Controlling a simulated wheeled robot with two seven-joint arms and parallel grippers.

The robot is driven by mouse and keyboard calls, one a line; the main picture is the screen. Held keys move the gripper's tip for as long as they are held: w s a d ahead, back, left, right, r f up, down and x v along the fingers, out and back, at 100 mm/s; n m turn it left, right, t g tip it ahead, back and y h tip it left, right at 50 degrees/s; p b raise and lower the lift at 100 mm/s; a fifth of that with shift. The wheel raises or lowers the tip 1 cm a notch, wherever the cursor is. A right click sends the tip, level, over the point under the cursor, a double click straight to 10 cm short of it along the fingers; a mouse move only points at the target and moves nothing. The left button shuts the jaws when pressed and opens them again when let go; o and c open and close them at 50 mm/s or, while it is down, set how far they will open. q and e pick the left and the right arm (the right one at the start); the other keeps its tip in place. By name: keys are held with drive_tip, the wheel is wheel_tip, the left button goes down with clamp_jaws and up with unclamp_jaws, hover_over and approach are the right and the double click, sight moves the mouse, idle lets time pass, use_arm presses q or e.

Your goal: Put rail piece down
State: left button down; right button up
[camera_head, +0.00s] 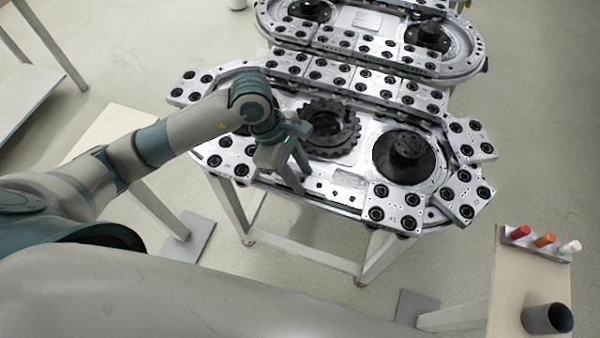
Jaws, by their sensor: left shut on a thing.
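My left gripper (296,178) points down at the near edge of the closer ring track (326,188). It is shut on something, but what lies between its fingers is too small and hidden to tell. A silver rail piece with black rollers (232,156) lies on the track just left of the gripper, partly behind my wrist. Another rail piece (395,208) lies on the near side to the right. The near edge between these two is bare of rail pieces. My right gripper is not in view.
A toothed black wheel (330,128) and a black disc with a hub (404,156) stand inside the track. Several rail pieces line the far side. A second ring track (462,62) stands behind. A side table (508,290) holds coloured pegs (545,240) and a dark cup (547,319).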

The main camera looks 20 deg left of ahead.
use_arm(q)
drive_tip(key=shift+f, duration=0.55)
drive_tip(key=c, duration=1.2)
unclamp_jaws()
drive_tip(key=shift+f, duration=0.1)
drive_tip(key=shift+b+v, duration=2.25)
drive_tip(key=shift+v, duration=3.85)
